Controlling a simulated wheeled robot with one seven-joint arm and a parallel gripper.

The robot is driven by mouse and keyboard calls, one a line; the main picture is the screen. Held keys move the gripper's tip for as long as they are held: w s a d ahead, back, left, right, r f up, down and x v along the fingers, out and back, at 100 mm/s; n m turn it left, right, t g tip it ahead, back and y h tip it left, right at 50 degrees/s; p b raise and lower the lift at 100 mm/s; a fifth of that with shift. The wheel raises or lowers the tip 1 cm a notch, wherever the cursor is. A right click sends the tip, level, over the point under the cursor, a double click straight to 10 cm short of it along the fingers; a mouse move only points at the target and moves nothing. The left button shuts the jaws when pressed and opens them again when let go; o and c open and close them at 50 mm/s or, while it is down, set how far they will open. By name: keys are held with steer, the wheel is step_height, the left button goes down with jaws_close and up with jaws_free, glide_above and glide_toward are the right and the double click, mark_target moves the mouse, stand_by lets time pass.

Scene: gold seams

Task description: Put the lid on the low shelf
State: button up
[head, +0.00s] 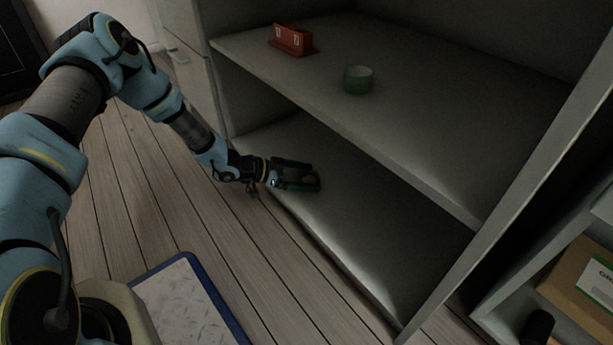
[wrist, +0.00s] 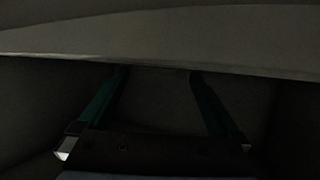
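The low shelf (head: 345,235) is the bottom board of the grey cabinet, with shadow over its back part. My gripper (head: 308,180) is low over the front left part of this shelf, beneath the upper board. In the wrist view, the two teal fingers of my gripper (wrist: 158,75) stand apart. I cannot make out the lid clearly anywhere else.
The upper shelf (head: 420,130) carries a red-brown holder (head: 291,40) and a green round container (head: 358,79). A blue-edged mat (head: 190,300) lies on the wood floor. A cardboard box (head: 580,285) sits in a unit at the right. The low shelf is clear right of my gripper.

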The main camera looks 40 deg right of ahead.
steer(key=shift+r, duration=0.1)
steer(key=shift+a+r, duration=0.15)
steer(key=shift+r, duration=0.05)
steer(key=p+v, duration=0.5)
steer(key=v, duration=0.6)
steer(key=shift+w+a, duration=0.2)
steer(key=shift+a, duration=0.1)
